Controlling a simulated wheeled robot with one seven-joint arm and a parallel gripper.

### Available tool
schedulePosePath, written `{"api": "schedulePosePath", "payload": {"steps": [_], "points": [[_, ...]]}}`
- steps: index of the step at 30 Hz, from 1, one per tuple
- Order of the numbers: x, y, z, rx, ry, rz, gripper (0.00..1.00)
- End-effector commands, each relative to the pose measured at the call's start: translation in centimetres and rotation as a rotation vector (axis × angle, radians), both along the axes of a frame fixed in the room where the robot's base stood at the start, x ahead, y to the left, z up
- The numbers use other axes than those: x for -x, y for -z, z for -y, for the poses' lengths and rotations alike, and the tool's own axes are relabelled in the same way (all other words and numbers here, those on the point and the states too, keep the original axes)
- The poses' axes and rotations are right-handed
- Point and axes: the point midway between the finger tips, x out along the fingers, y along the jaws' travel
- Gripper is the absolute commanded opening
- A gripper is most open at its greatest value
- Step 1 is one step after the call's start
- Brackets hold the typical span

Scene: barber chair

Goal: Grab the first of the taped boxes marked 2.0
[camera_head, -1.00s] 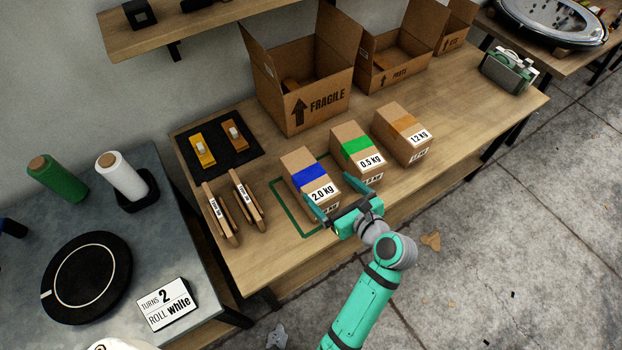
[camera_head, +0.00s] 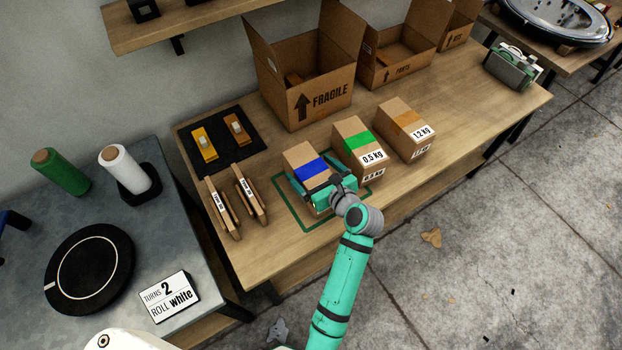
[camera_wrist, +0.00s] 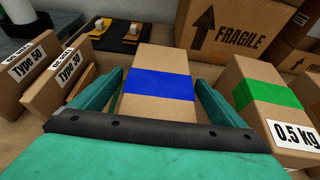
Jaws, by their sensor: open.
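The box with blue tape (camera_head: 306,163) stands inside a green outline on the wooden table; its 2.0 Kg label, seen earlier, is now hidden behind my gripper. My gripper (camera_head: 312,180) is open, with one finger on each side of this box. In the wrist view the blue-taped box (camera_wrist: 160,84) sits between the two green fingers of my gripper (camera_wrist: 160,95), with a small gap visible on each side. I cannot tell whether either finger touches it.
A green-taped 0.5 Kg box (camera_head: 357,141) stands close on the right, then an orange-taped 1.2 Kg box (camera_head: 403,124). Two upright cardboard pieces (camera_head: 221,208) stand on the left. An open FRAGILE carton (camera_head: 313,97) is behind. Bare table (camera_head: 460,104) lies at the right.

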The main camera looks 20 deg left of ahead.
Motion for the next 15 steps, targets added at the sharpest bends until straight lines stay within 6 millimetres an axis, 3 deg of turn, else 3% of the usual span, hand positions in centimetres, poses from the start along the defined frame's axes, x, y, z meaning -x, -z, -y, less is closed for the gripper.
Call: {"api": "schedulePosePath", "payload": {"steps": [4, 5, 15], "points": [[0.03, 0.0, -0.03, 0.0, -0.001, 0.0, 0.94], [0.03, 0.0, -0.04, 0.0, -0.001, 0.0, 0.89], [0.06, 0.01, -0.11, 0.0, -0.002, 0.0, 0.09]]}}
